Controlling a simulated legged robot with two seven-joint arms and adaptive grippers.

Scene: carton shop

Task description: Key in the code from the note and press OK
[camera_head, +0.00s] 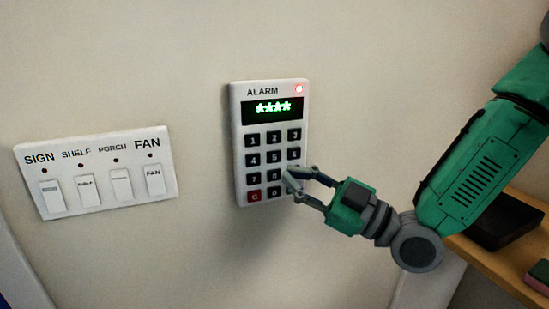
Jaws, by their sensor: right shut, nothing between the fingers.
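A white alarm keypad (269,143) hangs on the wall, labelled ALARM. Its dark display (272,109) shows several green asterisks, and a small red light (299,89) glows at its top right. Dark number keys fill the middle, with a red C key (254,195) at the bottom left and a 0 key (274,192) beside it. My right gripper (288,180) is shut and empty, its fingertips at the keypad's lower right. It covers the bottom right keys; I cannot tell whether it touches one. No note shows. My left gripper is not in view.
A white switch panel (97,203) with rocker switches labelled SIGN, SHELF, PORCH and FAN is on the wall to the left. A wooden shelf (478,258) with a dark object (507,224) on it stands at the lower right. The wall between the panels is clear.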

